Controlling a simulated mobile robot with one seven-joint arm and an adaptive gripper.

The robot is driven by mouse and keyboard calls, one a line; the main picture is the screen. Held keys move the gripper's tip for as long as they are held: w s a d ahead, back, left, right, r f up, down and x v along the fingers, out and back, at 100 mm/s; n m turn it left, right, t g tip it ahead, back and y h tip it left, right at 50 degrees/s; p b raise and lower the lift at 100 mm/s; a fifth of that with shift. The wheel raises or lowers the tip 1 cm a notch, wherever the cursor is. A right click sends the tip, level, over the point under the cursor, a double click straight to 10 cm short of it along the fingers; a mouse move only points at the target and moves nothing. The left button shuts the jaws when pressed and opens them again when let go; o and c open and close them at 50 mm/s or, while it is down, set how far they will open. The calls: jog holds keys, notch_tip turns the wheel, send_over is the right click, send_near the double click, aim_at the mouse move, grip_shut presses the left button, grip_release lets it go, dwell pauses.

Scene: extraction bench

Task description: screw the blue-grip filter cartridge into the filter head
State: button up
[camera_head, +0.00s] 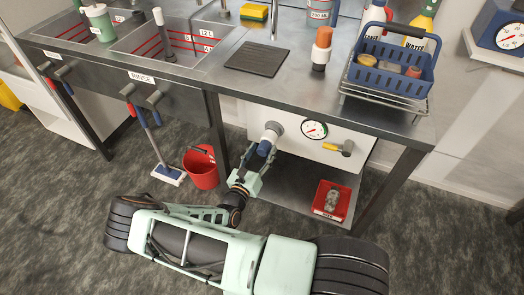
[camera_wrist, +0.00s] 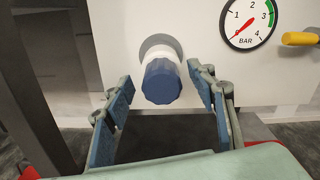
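The blue-grip filter cartridge (camera_wrist: 162,82) points out from the white panel under the bench, its blue end facing my wrist camera. Its pale body meets the round grey filter head (camera_wrist: 152,44); how far it is threaded in cannot be told. The filter head also shows in the head view (camera_head: 274,128), with the blue grip (camera_head: 264,148) below it. My gripper (camera_wrist: 160,77) is open, one finger on each side of the blue grip, with visible gaps on both sides. In the head view, my gripper (camera_head: 259,164) reaches up to the cartridge from below.
A pressure gauge (camera_wrist: 248,22) and a yellow-handled valve (camera_wrist: 300,39) sit right of the filter head. A red tray (camera_head: 318,208) holding a grey object is on the lower shelf. An orange-topped cartridge (camera_head: 321,50) stands on the bench. A red bucket (camera_head: 201,170) is left.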

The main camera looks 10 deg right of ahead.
jog(key=v, duration=1.2)
dwell(0.3)
